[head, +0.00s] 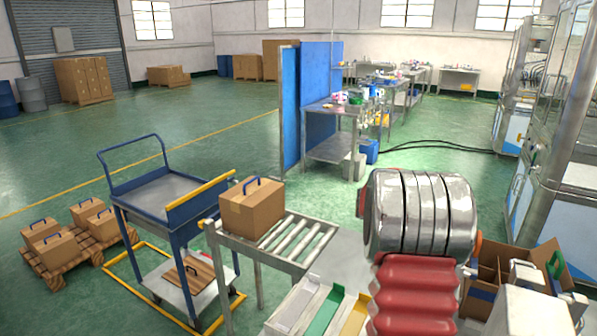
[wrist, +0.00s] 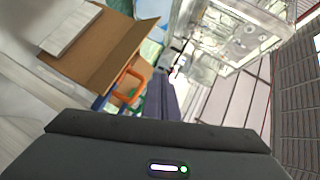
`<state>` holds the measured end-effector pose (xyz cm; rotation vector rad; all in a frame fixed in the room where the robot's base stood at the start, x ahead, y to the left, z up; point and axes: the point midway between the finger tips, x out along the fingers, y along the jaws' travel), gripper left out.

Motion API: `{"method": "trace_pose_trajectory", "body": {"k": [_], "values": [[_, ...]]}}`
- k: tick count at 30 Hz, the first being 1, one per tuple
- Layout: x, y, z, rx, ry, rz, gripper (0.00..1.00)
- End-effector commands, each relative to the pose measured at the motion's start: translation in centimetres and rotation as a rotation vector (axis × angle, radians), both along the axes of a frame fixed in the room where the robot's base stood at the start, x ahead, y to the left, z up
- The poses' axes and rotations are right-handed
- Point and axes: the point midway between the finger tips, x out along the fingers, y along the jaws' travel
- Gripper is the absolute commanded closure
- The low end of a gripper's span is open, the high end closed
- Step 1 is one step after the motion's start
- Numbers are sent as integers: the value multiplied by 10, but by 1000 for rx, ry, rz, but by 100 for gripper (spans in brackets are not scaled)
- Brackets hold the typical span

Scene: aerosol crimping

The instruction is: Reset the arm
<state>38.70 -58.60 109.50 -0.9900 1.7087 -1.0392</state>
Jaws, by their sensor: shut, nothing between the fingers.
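My arm rises in the right half of the head view as a ribbed red sleeve and a banded metal joint. My gripper does not show in the head view. In the wrist view its dark housing fills the bottom edge, with a small lit status bar. The slim dark fingers of my gripper (wrist: 163,98) stand close together above the housing, shut and empty. They point toward the machine with clear panels (wrist: 232,35). An open cardboard carton (wrist: 100,48) with an orange handle is at the upper left of the wrist view.
A closed carton (head: 250,212) with a blue handle sits on the roller conveyor (head: 291,245). A blue trolley (head: 160,190) and a pallet of cartons (head: 70,257) stand left. Open cartons (head: 545,257) sit close right of my arm. A tall machine (head: 560,130) stands right. The green floor behind is mostly clear.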

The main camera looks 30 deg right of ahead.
Motion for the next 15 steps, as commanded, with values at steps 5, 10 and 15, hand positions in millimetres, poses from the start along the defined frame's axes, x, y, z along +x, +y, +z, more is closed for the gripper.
{"method": "trace_pose_trajectory", "body": {"k": [5, 10, 15], "values": [[0, 0, 0, -1, -1, -1, 100], [-1, -1, 0, -18, -57, -18, 100], [-1, 0, -4, -55, -214, -65, 100]]}}
